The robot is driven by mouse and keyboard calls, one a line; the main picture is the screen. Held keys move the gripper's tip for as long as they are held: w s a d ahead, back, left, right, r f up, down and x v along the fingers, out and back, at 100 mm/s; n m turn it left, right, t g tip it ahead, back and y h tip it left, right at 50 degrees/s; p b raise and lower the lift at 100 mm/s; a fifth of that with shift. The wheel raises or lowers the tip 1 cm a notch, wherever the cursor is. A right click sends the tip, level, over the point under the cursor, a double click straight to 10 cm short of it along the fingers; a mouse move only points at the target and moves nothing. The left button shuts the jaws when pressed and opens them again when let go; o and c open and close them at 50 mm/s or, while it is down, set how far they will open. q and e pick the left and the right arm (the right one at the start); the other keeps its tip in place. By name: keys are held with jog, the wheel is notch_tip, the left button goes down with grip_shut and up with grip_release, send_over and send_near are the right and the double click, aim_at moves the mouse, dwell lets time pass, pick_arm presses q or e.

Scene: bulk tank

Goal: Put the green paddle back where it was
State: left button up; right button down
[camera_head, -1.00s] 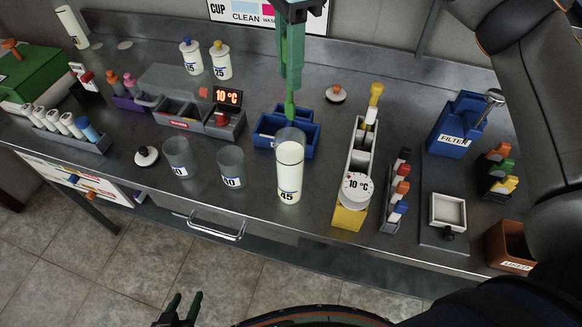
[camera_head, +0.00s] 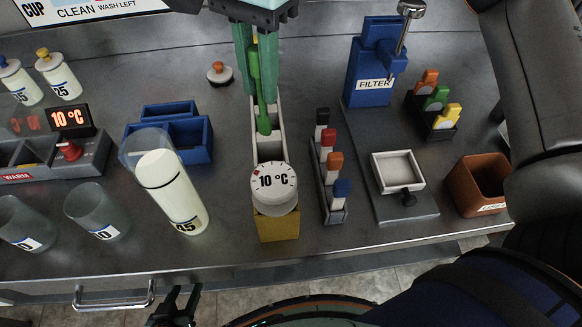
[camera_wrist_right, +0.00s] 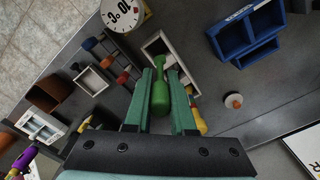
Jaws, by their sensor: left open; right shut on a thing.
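The green paddle (camera_head: 264,120) is gripped by my right gripper (camera_head: 257,92) and hangs with its rounded end down. In the head view it appears over the long pale rack (camera_head: 268,152) with open slots; how far above it is, I cannot tell. The right wrist view shows the green paddle (camera_wrist_right: 160,97) between the two fingers, with the rack (camera_wrist_right: 158,46) beyond. A yellow paddle (camera_wrist_right: 198,122) shows beside the fingers, mostly hidden in the head view. My left gripper (camera_head: 176,308) is open and empty at the bottom edge, in front of the table.
A 10 °C dial (camera_head: 274,183) sits at the rack's near end. A tall milk-filled cylinder (camera_head: 172,190) and a blue divided tray (camera_head: 190,140) stand left. A marker rack (camera_head: 330,188) and the blue filter unit (camera_head: 372,75) stand right. A knobbed lid (camera_head: 219,75) lies behind.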

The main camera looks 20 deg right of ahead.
aim_at(269, 135)
jog(key=shift+d+f, duration=0.2)
jog(key=shift+f, duration=0.25)
notch_tip(269, 135, down, 5)
jog(key=shift+s+f+b, duration=0.1)
jog(key=shift+b, duration=0.25)
jog(key=shift+f, duration=0.65)
pick_arm(q)
jog(key=shift+w+d+f, duration=0.1)
jog(key=shift+d+f, duration=0.1)
jog(key=shift+f, duration=0.4)
pick_arm(e)
jog(key=shift+f, duration=1.6)
jog(key=shift+f+b, duration=0.2)
jog(key=shift+b, duration=0.15)
jog(key=c, duration=0.8)
grip_release()
pick_arm(q)
jog(key=shift+w, duration=0.2)
pick_arm(e)
jog(key=shift+o, duration=0.2)
pick_arm(q)
jog(key=shift+r, duration=0.1)
pick_arm(e)
jog(key=shift+r, duration=0.15)
